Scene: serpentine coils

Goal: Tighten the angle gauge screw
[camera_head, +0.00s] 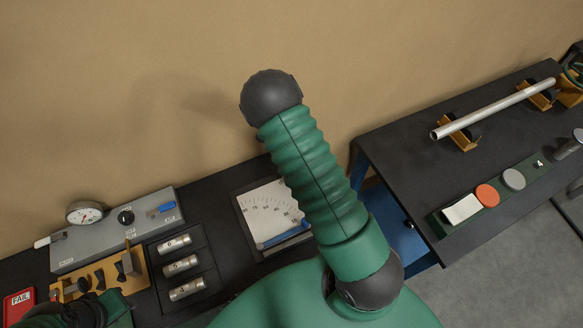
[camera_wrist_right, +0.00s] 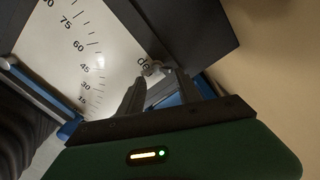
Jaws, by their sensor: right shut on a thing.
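The angle gauge (camera_head: 268,209) is a dark-framed panel with a white degree scale and a blue arm, lying on the left bench; my green ribbed arm covers its right side. In the right wrist view the gauge's scale (camera_wrist_right: 85,50) shows close up. The fingers partly hide the screw. The right gripper is hidden in the head view. Part of my left arm or gripper (camera_head: 75,314) shows at the lower left; its fingers cannot be made out.
A grey box (camera_head: 118,230) with a dial stands left of the gauge. Several metal cylinders (camera_head: 180,265) lie in a black tray. A yellow rack (camera_head: 100,278) and a red FAIL bin (camera_head: 19,302) are farther left. The right bench holds a metal tube (camera_head: 495,108) and a green strip.

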